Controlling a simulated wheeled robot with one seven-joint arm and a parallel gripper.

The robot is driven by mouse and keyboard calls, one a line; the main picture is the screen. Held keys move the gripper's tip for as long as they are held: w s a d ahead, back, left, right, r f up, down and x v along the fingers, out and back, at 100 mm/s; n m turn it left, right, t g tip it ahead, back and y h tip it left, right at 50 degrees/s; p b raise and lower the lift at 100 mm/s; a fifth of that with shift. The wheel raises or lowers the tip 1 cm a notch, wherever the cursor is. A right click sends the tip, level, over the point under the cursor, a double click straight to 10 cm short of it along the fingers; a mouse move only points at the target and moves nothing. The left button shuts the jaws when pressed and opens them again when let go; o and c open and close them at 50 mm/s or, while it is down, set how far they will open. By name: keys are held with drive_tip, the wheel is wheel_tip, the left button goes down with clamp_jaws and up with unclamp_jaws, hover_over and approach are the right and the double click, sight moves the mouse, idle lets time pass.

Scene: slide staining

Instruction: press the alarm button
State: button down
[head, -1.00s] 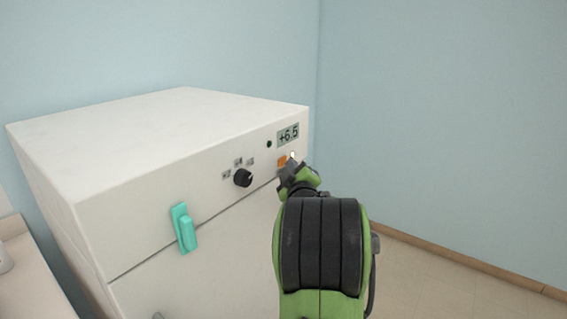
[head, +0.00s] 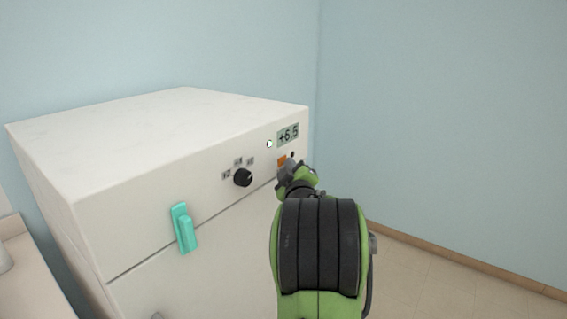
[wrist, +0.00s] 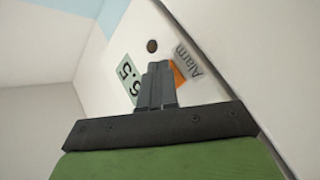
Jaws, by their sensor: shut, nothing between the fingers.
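The alarm button (head: 282,161) is a small orange square on the white cabinet's front panel, below the display. It also shows in the wrist view (wrist: 179,77), partly hidden behind my fingers, beside a label reading "Alarm" (wrist: 188,61). My gripper (head: 287,169) is shut and empty, its fingertips at the button in the head view. In the wrist view the closed fingers (wrist: 158,67) overlap the button's edge. I cannot tell whether they touch it.
The white cabinet (head: 180,130) has a display (head: 288,135) reading +6.5, a black knob (head: 243,178) and a teal handle (head: 184,228). A small lamp (head: 269,144) left of the display glows white. A dark round spot (head: 292,154) sits below the display. Floor (head: 430,270) is clear at right.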

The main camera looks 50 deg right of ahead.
drive_tip(key=shift+s+b, duration=0.65)
drive_tip(key=shift+b, duration=0.15)
drive_tip(key=s+b, duration=0.4)
drive_tip(key=s, duration=0.1)
drive_tip(key=shift+d, duration=0.25)
idle(0.4)
